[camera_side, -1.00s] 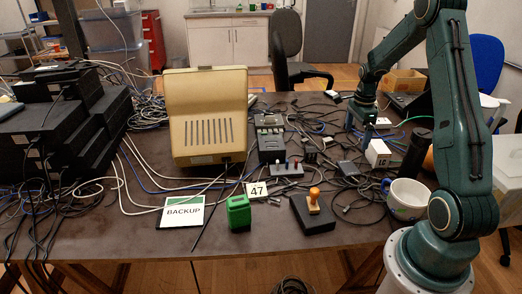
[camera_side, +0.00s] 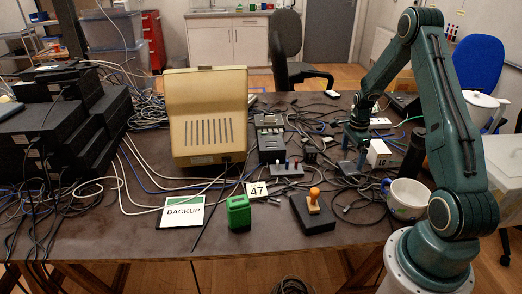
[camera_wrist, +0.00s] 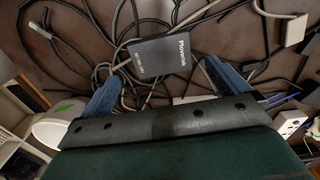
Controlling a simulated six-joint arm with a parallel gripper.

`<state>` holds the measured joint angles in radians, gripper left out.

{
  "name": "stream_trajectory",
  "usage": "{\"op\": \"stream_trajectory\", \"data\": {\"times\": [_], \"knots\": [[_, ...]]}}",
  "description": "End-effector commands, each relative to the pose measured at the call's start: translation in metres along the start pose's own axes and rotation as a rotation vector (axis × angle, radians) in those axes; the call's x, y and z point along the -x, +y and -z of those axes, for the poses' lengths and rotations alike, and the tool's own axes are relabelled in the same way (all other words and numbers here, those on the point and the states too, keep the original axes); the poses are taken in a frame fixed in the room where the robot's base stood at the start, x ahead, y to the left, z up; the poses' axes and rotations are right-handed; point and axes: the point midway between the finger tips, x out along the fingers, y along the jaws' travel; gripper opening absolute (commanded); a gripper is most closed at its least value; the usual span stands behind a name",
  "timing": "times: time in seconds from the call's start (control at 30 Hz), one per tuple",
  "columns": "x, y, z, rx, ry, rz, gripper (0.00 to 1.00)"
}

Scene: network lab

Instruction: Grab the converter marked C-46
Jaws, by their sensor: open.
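No marking C-46 can be read in either view. A small black box (camera_wrist: 160,57) with white print lies among cables just beyond my fingertips in the wrist view; its small text is too blurred to read surely. A small dark box (camera_side: 347,169), perhaps the same one, lies below my gripper in the side view. My gripper (camera_side: 354,153) is low over the right part of the table, pointing down. In the wrist view its blue fingers (camera_wrist: 164,86) are apart, with nothing held between them.
A white box marked LC (camera_side: 379,153) stands close to the right of my gripper. A mug (camera_side: 406,199) stands nearer the front. Loose cables (camera_side: 352,205) cover much of this area.

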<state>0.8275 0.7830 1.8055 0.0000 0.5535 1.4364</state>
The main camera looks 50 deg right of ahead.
Motion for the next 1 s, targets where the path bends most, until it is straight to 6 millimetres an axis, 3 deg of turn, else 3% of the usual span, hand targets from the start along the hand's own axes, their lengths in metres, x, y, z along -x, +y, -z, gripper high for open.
{"op": "stream_trajectory", "data": {"times": [0.27,0.7,1.0], "knots": [[-0.005,0.0,0.0,0.0,0.0,-0.001,1.0],[-0.047,-0.002,0.0,0.0,0.0,-0.001,1.0],[-0.052,-0.002,0.0,0.0,0.0,0.0,1.0]]}}
